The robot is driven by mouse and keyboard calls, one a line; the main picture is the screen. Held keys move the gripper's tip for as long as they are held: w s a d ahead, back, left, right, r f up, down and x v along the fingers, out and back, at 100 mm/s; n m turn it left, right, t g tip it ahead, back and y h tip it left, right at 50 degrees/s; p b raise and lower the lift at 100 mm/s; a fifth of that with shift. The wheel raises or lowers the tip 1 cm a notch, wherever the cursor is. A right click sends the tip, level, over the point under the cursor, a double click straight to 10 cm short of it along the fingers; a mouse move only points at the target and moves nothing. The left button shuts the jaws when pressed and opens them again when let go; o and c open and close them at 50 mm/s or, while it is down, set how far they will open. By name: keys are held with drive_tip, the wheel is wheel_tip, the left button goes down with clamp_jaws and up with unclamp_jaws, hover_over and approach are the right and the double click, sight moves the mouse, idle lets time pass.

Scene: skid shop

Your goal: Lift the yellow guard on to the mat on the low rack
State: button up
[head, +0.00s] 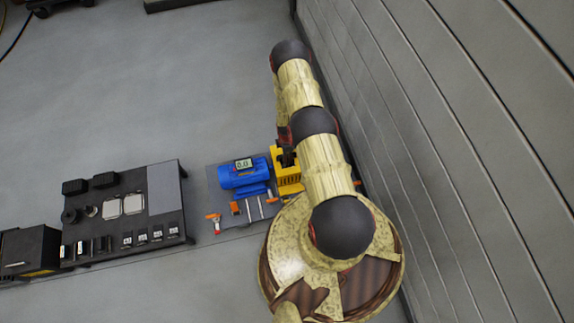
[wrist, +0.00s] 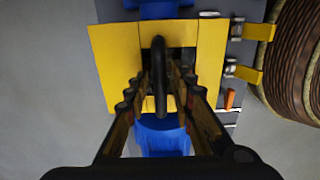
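The yellow guard (wrist: 205,65) sits over the blue motor (wrist: 165,135) in the wrist view, with a black loop handle (wrist: 158,75) on top. In the head view my arm partly hides the guard (head: 287,172); the motor (head: 240,177) shows beside it. My gripper (wrist: 161,72) is right over the guard, its fingers apart on either side of the handle, with gaps showing. Any contact is hard to see. The low black rack (head: 122,230) stands to the left, with a bare grey mat (head: 165,188) at its right end.
The rack also carries black blocks (head: 104,180), pale square plates (head: 133,204) and several small parts. A dark box (head: 30,252) stands farther left. Orange-handled clamps (head: 213,216) lie by the motor. The grey panelled wall is close on the right. Floor beyond the rack is clear.

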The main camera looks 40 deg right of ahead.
clamp_jaws()
idle(0.9)
